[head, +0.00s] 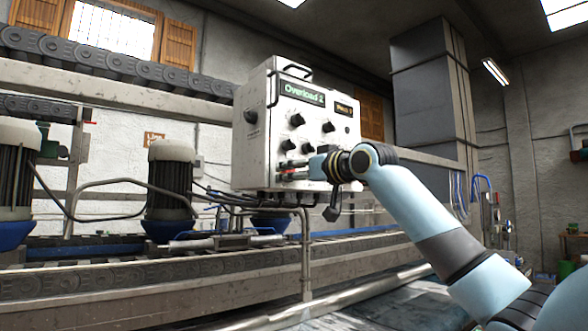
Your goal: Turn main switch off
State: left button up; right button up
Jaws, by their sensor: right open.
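A white control box (258,160) stands in the middle of the head view, with a lit green "Overload 2" display and several black knobs on its front. A large black rotary knob (250,116) sits on its left side face. I cannot read which control is labelled the main switch. My right gripper (292,172) reaches in from the right and is open at the lower front of the box. Its fingers and wrist hide part of the lower panel, and I cannot tell whether they touch a control. My left gripper is out of view.
A conveyor with a chain track (110,284) runs behind and below the box. Motors (172,180) stand at the left. A metal post (306,250) and cables hang under the box. A grey column (425,100) rises at the back right.

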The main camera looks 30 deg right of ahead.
jog(key=shift+w, duration=0.2)
grip_shut()
dwell(0.3)
jog(key=n+p, duration=0.6)
jog(key=n, duration=1)
jog(key=shift+d, duration=0.1)
dwell(0.6)
